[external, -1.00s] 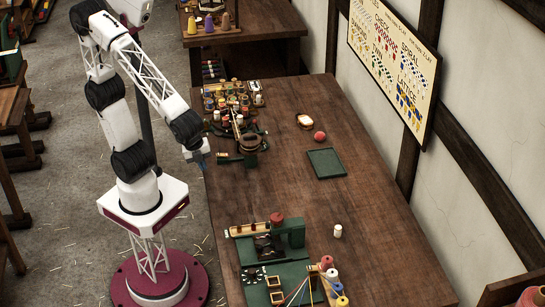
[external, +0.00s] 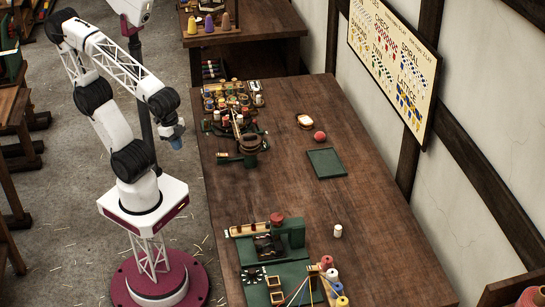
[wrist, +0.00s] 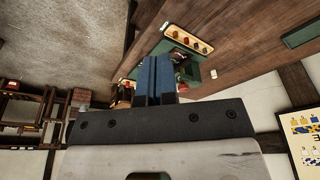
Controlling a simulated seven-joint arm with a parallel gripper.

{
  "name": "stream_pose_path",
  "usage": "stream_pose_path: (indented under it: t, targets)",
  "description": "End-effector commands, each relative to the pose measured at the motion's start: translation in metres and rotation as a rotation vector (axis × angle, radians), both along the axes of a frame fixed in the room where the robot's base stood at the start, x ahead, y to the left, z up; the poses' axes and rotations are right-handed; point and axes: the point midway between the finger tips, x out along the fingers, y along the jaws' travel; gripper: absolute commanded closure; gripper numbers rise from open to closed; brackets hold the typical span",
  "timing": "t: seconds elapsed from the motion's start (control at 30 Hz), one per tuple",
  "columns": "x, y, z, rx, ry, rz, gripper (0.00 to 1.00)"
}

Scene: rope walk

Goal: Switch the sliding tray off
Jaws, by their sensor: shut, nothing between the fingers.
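My gripper (external: 177,144) hangs over the floor beside the left edge of the table, touching nothing. Its blue fingers (wrist: 156,78) are shut and empty in the wrist view. A flat dark green tray (external: 326,163) lies on the table, right of my gripper; I cannot tell if it is the sliding tray. A green machine (external: 294,232) with a dial and small wooden frames stands at the table's near end. In the wrist view a green machine part (wrist: 178,47) shows beyond the fingers, partly hidden by them. No switch can be made out for certain.
A cluster of spools and a round wooden device (external: 249,142) stand at the table's left edge, close to my gripper's side. A red ball (external: 319,136) and a white spool (external: 337,230) stand apart. The middle of the table (external: 285,190) is clear.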

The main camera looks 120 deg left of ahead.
Motion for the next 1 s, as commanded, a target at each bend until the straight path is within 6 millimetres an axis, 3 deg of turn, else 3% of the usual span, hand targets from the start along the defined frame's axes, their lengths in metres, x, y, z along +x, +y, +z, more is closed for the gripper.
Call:
stream_pose_path:
  t: [0.47,0.67,1.0]
  targets:
    - [0.013,0.000,-0.001,0.037,0.023,-0.054,1.00]
    - [0.038,-0.002,-0.006,0.111,0.073,-0.164,1.00]
    - [0.097,-0.012,-0.022,0.275,0.181,-0.420,1.00]
